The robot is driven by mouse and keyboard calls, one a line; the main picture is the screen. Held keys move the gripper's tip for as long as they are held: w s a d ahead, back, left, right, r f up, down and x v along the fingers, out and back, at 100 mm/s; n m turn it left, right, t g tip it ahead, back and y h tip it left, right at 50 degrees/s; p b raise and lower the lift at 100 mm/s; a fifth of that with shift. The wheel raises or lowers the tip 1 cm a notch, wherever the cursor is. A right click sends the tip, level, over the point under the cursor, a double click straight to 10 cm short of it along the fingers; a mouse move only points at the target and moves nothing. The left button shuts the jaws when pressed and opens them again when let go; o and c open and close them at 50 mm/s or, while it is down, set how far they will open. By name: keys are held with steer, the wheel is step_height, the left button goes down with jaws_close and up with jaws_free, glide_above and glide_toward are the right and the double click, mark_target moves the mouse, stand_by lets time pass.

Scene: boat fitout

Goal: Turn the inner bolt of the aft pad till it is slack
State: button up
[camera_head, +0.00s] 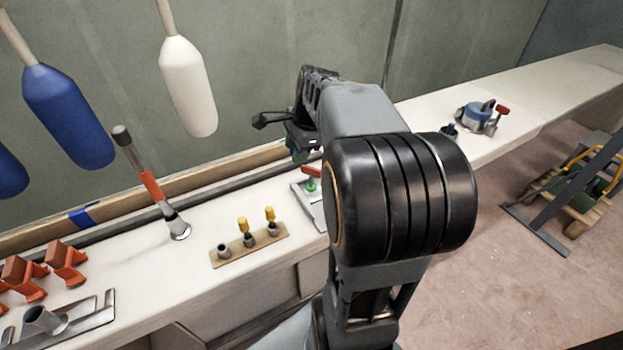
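My gripper (283,128) is seen from behind and the side, above the back of the pale side deck. One dark finger points left; the arm hides much of the rest, so its opening is unclear. A dark green part shows just under it, and I cannot tell whether it is held. Below, a pale metal plate (303,204) lies on the deck, partly hidden by my arm. A red handle (312,171) with a green part stands on it. I cannot tell which fitting is the aft pad, and its inner bolt is not identifiable.
A wooden strip (232,259) holds yellow-topped pieces. An upright rod with an orange grip (153,186) stands left of it. Orange blocks (65,255) and a metal bracket (90,318) lie farther left. A blue fitting (474,118) sits right of my arm. Fenders (188,88) hang behind.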

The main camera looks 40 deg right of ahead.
mark_target(312, 168)
steer(key=w+d+f+m+b, duration=0.1)
steer(key=d+f+m, duration=0.1)
steer(key=d+m, duration=0.35)
steer(key=w+d+f+m+b, duration=0.1)
steer(key=d+f+m+b, duration=0.15)
steer(key=d+m, duration=0.3)
steer(key=shift+n+t+y, duration=0.3)
steer(key=shift+n+y, duration=0.1)
steer(key=x, duration=0.3)
steer(key=b+x, duration=0.1)
steer(key=x, duration=0.7)
steer(key=shift+w+d+f, duration=0.1)
steer(key=shift+d, duration=0.2)
steer(key=shift+b+x, duration=0.4)
steer(key=shift+x, duration=0.6)
steer(key=shift+c, duration=0.4)
jaws_close()
